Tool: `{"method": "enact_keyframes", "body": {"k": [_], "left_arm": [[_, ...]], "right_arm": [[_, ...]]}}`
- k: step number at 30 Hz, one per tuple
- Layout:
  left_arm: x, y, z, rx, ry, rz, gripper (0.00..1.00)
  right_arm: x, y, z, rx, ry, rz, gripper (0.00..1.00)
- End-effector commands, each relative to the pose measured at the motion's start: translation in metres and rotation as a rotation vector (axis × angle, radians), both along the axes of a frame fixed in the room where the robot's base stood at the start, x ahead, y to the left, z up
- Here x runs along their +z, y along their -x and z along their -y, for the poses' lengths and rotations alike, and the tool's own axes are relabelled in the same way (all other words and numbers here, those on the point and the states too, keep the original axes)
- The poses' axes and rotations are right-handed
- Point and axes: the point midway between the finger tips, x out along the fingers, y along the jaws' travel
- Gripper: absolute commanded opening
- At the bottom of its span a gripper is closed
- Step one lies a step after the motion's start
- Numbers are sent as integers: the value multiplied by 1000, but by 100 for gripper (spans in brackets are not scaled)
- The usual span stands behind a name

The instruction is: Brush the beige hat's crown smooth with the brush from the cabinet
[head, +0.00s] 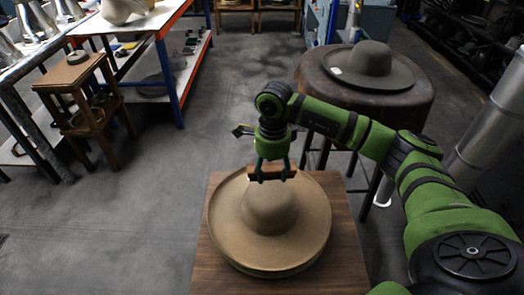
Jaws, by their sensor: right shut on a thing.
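The beige hat (269,241) lies brim down on a wooden board (346,270) at the bottom centre, its rounded crown (270,207) facing up. My right gripper (272,178) is shut on the brush (260,172), a brown wooden block, and holds it at the far side of the crown, over the far part of the brim. I cannot tell whether the brush touches the hat. My left gripper is not in view.
A dark grey hat (370,62) rests on a round brown stand (425,105) behind my right arm. A small wooden stool (75,75) and a shelf with blue and orange posts (165,65) stand at left. The floor left of the board is clear.

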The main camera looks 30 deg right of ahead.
Motion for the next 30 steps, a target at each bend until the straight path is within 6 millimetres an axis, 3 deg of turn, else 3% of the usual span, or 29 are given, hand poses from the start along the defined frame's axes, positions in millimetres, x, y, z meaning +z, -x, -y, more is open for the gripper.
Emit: {"method": "enact_keyframes", "body": {"k": [4,10,30], "left_arm": [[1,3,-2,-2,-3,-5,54],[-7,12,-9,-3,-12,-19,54],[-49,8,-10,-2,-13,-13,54]], "right_arm": [[6,-4,5,-94,0,-1,29],[-3,-4,5,-100,1,-2,29],[-70,-4,4,-97,0,0,29]]}}
